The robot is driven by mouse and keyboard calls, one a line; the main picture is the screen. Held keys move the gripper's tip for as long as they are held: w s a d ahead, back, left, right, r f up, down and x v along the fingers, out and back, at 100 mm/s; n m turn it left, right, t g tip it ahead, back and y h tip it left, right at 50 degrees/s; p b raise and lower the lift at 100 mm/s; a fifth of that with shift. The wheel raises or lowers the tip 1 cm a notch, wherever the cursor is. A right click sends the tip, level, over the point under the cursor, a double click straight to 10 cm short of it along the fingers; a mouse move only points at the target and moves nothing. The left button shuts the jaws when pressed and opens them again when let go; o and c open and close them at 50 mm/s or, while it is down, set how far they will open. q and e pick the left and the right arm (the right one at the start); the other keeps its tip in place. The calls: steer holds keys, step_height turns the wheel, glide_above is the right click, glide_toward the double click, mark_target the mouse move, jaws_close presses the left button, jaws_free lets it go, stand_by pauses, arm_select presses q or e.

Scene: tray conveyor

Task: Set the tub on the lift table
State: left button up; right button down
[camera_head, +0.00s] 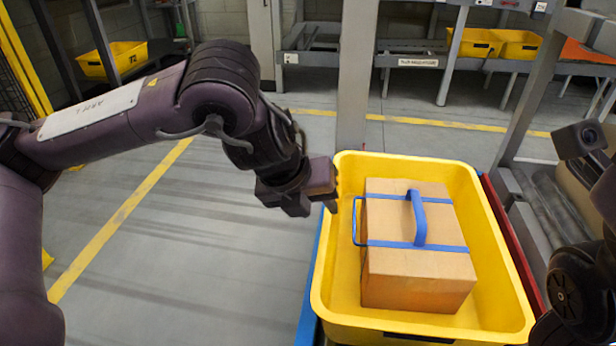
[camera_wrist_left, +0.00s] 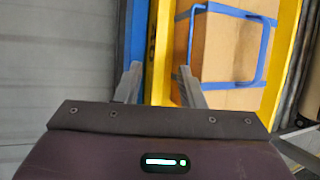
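The yellow tub (camera_head: 492,240) stands upright at the centre right of the head view. It holds a cardboard box (camera_head: 420,285) with blue straps and a blue handle (camera_head: 418,215). My left gripper (camera_head: 331,203) is at the tub's left rim, fingers pointing down. In the left wrist view its two fingers (camera_wrist_left: 160,85) are apart, with the yellow tub wall (camera_wrist_left: 160,60) showing between them; I cannot tell whether they touch it. Part of my right arm shows at the right edge, but its fingers do not. I cannot identify the lift table.
A blue edge (camera_head: 308,300) and a red edge (camera_head: 512,245) flank the tub below its rim. A grey post (camera_head: 355,80) rises just behind it. Other yellow tubs (camera_head: 475,42) sit on racks at the back. The floor (camera_head: 200,250) on the left is clear.

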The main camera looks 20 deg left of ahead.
arm_select(q)
steer(key=p+v, duration=0.1)
steer(key=v, duration=0.3)
steer(key=shift+p, duration=0.35)
